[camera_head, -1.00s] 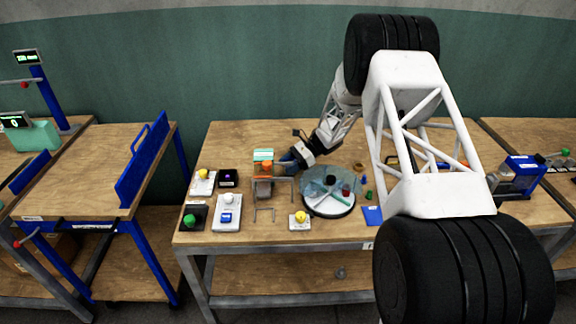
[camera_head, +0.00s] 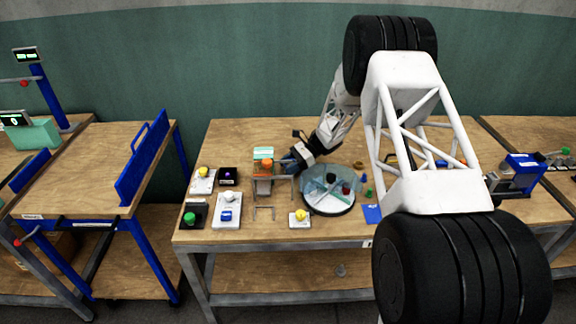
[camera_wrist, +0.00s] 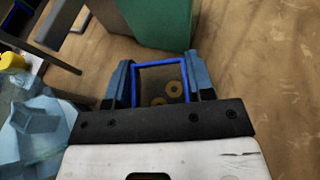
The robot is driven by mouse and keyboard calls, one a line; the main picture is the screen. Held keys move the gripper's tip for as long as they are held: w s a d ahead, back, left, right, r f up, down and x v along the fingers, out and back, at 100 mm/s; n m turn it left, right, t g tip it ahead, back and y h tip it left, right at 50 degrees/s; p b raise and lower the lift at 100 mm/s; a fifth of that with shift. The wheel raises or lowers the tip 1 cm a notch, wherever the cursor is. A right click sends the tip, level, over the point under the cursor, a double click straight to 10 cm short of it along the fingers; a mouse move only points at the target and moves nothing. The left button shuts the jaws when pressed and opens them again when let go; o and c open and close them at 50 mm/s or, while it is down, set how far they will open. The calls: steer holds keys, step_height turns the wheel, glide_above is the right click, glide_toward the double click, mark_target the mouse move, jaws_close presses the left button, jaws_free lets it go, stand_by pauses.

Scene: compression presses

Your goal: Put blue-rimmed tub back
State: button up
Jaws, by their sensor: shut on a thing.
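The blue-rimmed tub (camera_wrist: 152,68) is between the two fingers of my gripper (camera_wrist: 160,85) in the wrist view. Its blue rim faces the camera, and a few tan rings lie on its brown inside. My gripper is shut on the tub's sides. In the head view my gripper (camera_head: 290,163) is just right of the press (camera_head: 264,168), which has orange parts and a green-and-white top. The tub is too small there to make out clearly. I cannot tell whether it touches the table.
A round turntable (camera_head: 330,207) with a translucent cover and small cups stands just in front of my gripper. Control boxes with yellow (camera_head: 300,217), green and blue buttons stand left and front. A blue pad (camera_head: 372,213) lies to the right. Bare wood shows behind the press.

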steer(key=o, duration=1)
steer(key=shift+o, duration=0.2)
steer(key=shift+v, duration=3.9)
